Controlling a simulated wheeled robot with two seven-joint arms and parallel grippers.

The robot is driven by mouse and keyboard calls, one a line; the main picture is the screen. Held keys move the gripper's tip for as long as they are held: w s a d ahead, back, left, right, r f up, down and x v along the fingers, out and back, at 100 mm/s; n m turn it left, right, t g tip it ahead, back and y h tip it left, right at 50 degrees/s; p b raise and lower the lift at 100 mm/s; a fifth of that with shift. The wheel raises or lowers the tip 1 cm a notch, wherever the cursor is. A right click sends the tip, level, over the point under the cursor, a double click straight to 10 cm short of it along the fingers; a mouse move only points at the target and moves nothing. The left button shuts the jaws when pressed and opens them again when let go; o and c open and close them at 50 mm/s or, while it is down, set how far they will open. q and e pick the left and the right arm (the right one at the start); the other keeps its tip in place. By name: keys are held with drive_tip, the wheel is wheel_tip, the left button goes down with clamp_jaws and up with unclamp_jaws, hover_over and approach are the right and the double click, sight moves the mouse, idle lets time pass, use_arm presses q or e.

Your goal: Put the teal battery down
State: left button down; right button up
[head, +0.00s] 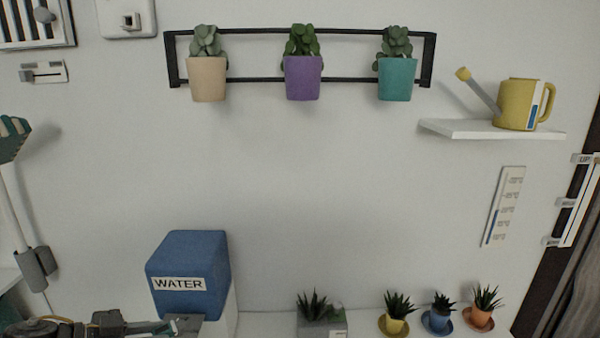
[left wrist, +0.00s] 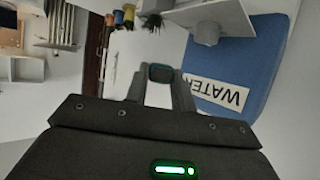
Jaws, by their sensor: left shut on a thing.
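My left gripper (left wrist: 160,88) is shut on the teal battery (left wrist: 161,72), whose dark end with a teal edge shows between the fingertips in the left wrist view. In the head view my left gripper (head: 150,328) is low at the left, in front of the blue water dispenser (head: 190,262), partly cut off by the bottom edge. The battery is hard to make out there. My right gripper is not in view.
The dispenser's grey spout (head: 187,323) is close to my left gripper. A grey planter (head: 322,328) and several small potted succulents stand along the desk to the right. A watering can (head: 520,104) stands on a wall shelf (head: 490,130).

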use_arm(q)
drive_tip(key=s+d+f+m+g+b, duration=0.1)
drive_tip(key=d+f, duration=0.2)
drive_tip(key=d, duration=0.8)
drive_tip(key=shift+s+f+m+h+b, duration=0.15)
drive_tip(key=shift+f+m+h+b, duration=0.15)
drive_tip(key=shift+h+b, duration=0.1)
drive_tip(key=shift+r, duration=0.1)
wheel_tip(320, 180, down, 7)
drive_tip(key=s, duration=0.1)
drive_tip(key=shift+s+r, duration=0.2)
drive_tip(key=shift+s, duration=0.2)
